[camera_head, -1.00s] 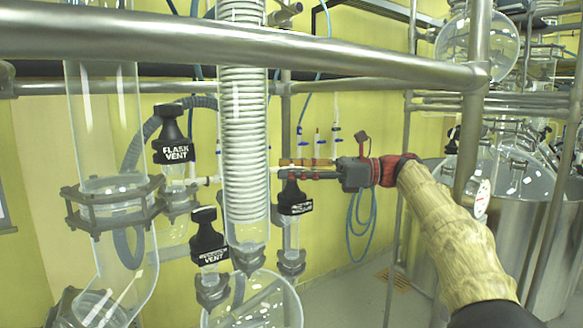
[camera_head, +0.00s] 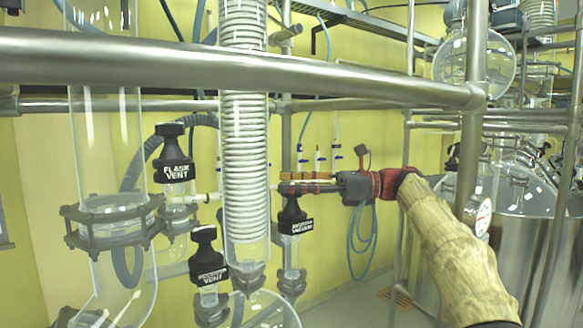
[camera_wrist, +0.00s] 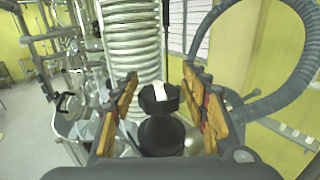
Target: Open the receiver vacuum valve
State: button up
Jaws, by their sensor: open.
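The receiver vacuum valve has a black knob (camera_head: 293,216) with a small white label, too blurred to read fully. It stands right of the coiled glass condenser (camera_head: 244,150). My gripper (camera_head: 285,182) is at the top of this knob in the head view, with its fingers pointing left. In the wrist view a black knob (camera_wrist: 160,125) with a white mark on top lies between the two orange-brown fingers of my open gripper (camera_wrist: 163,108). Gaps show on both sides of the knob. The head view does not show how deep it sits between the fingers.
The flask vent knob (camera_head: 173,155) and another black vent knob (camera_head: 207,257) are to the left. A thick metal rail (camera_head: 250,58) crosses in front, above my arm. A grey corrugated hose (camera_wrist: 265,95) curves along the right of the wrist view. A steel vessel (camera_head: 500,240) stands at right.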

notch_tip(320, 180, up, 7)
jog(key=shift+w+f, duration=0.1)
jog(key=shift+r, duration=0.95)
